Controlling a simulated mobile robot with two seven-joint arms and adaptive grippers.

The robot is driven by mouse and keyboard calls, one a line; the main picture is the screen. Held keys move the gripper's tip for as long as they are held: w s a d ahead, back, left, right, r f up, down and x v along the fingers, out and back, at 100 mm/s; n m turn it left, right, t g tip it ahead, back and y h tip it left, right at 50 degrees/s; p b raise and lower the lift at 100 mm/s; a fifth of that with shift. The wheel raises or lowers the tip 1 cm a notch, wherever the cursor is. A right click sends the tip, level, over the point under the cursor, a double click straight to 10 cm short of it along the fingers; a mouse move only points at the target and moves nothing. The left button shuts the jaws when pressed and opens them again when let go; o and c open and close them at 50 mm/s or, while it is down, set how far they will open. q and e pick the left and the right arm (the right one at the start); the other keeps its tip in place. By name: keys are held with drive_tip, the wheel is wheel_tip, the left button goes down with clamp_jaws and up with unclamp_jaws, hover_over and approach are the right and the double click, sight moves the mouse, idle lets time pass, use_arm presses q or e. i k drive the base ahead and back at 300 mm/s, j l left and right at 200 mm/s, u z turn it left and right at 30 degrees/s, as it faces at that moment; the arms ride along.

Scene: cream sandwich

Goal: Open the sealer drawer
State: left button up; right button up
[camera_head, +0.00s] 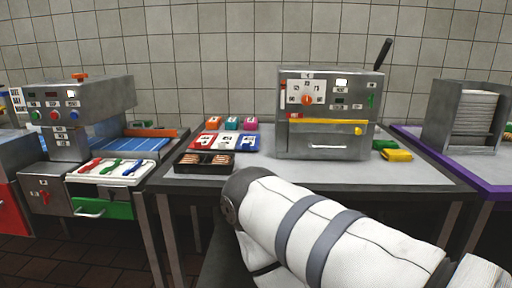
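A grey metal machine (328,115) with an orange dial, a yellow bar and a black lever stands on the middle table. A white handle (326,147) is low on its front, and that front looks closed. I cannot tell from labels which machine is the sealer. My white arm with grey bands comes in from the lower right, in front of the middle table. Neither gripper shows.
On the middle table are a dark tray (204,169), red and blue cards (225,142), small coloured blocks (232,123) and a yellow packet (397,155). A white tray (111,171) holds coloured tools. A grey rack (468,117) stands on the purple-edged right table.

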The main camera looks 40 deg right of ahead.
sight(311, 139)
drive_tip(key=z, duration=1.85)
drive_tip(key=i+l, duration=0.1)
